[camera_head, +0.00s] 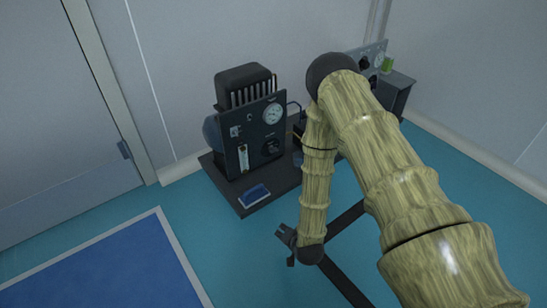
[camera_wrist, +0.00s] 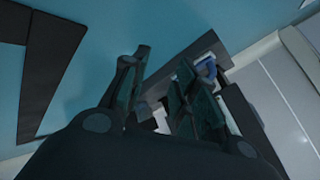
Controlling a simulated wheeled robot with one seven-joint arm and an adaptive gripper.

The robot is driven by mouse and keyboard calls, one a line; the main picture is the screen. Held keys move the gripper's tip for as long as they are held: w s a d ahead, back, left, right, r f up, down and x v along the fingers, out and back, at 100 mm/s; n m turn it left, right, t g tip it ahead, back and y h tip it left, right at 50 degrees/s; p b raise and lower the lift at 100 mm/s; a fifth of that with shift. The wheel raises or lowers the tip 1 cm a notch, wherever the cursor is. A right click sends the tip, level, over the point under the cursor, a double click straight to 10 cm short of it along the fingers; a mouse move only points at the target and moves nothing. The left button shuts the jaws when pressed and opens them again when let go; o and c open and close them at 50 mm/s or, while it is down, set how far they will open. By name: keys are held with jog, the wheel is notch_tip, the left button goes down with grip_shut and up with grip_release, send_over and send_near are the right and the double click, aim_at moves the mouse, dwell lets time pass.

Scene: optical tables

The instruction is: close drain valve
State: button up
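A dark machine (camera_head: 262,142) with a round white gauge (camera_head: 272,114), a sight tube and small knobs stands on a dark base plate by the back wall. I cannot make out which part is the drain valve. My gripper (camera_head: 284,238) hangs low in front of the machine, right of its base plate's front corner and apart from it in the picture. In the wrist view the two fingers (camera_wrist: 162,76) are spread with a gap between them, and nothing is clearly held. A small blue curved part (camera_wrist: 207,68) shows beyond the right finger; I cannot tell what it is.
A blue pad (camera_head: 254,195) lies on the base plate's front. Another instrument with a dial (camera_head: 368,60) stands behind my arm, which hides part of the area. A blue mat (camera_head: 105,270) lies at lower left. Teal floor between mat and machine is clear.

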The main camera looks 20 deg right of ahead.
jog(key=w+d+r+m+t+b, duration=0.15)
jog(key=w+m+t, duration=0.25)
jog(key=w, duration=0.8)
jog(key=m+t+h+b, duration=0.1)
jog(key=m+t+h, duration=0.1)
jog(key=m+t, duration=0.35)
send_near(274, 152)
jog(key=shift+g, duration=0.25)
jog(key=shift+w+d+r+b, duration=0.1)
jog(key=shift+w+d+b, duration=0.1)
jog(key=shift+w+b, duration=1.6)
jog(key=shift+w+d+b, duration=0.15)
jog(key=shift+w+b, duration=0.6)
jog(key=shift+w, duration=2.05)
grip_shut()
